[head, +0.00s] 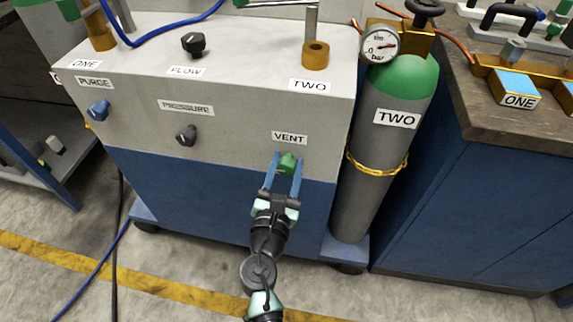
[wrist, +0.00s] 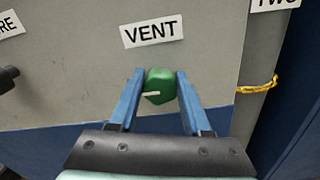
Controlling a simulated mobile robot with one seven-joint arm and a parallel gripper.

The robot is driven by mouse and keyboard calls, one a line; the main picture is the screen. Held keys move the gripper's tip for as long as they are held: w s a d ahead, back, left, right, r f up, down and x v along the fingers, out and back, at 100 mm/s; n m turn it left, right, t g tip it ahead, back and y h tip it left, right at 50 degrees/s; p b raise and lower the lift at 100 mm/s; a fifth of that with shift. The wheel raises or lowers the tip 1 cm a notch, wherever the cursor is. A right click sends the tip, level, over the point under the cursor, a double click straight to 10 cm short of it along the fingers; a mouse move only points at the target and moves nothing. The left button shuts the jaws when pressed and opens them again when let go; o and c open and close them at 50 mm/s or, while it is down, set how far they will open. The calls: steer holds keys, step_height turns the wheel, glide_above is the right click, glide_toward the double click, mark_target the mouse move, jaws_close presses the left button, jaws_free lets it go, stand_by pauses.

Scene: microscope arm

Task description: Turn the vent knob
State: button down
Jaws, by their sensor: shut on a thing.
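The green vent knob (head: 287,163) sits on the front of the grey and blue cabinet, just below the VENT label (head: 290,138). In the wrist view the knob (wrist: 160,86) shows a pale pointer line that runs to the left and slightly down. The label (wrist: 152,31) is above it. My gripper (head: 284,166) reaches the knob from the front and below, with one blue finger on each side. In the wrist view my gripper (wrist: 160,88) is shut on the knob, its fingertips at the knob's left and right sides.
A black pressure knob (head: 186,135) and a blue purge knob (head: 98,110) are on the same panel to the left. A black flow knob (head: 193,43) is on top. A grey and green gas cylinder (head: 385,150) with a yellow chain (head: 377,167) stands close on the right.

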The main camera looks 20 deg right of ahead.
steer(key=shift+f+m, duration=0.1)
steer(key=shift+m, duration=0.2)
steer(key=m+b, duration=0.2)
steer(key=m, duration=0.1)
steer(key=shift+f+m, duration=0.1)
steer(key=shift+m, duration=0.3)
steer(key=m+b, duration=0.2)
steer(key=m, duration=0.2)
steer(key=shift+s+b, duration=0.1)
steer(key=shift+b, duration=0.25)
steer(key=m+b, duration=0.3)
steer(key=m, duration=0.2)
steer(key=shift+d+f+m, duration=0.1)
steer(key=shift+f+m, duration=0.05)
steer(key=shift+m, duration=0.25)
steer(key=shift+m+b, duration=1.1)
steer(key=shift+m, duration=0.8)
steer(key=shift+c, duration=1.8)
jaws_free()
steer(key=v, duration=1.3)
steer(key=shift+p, duration=0.4)
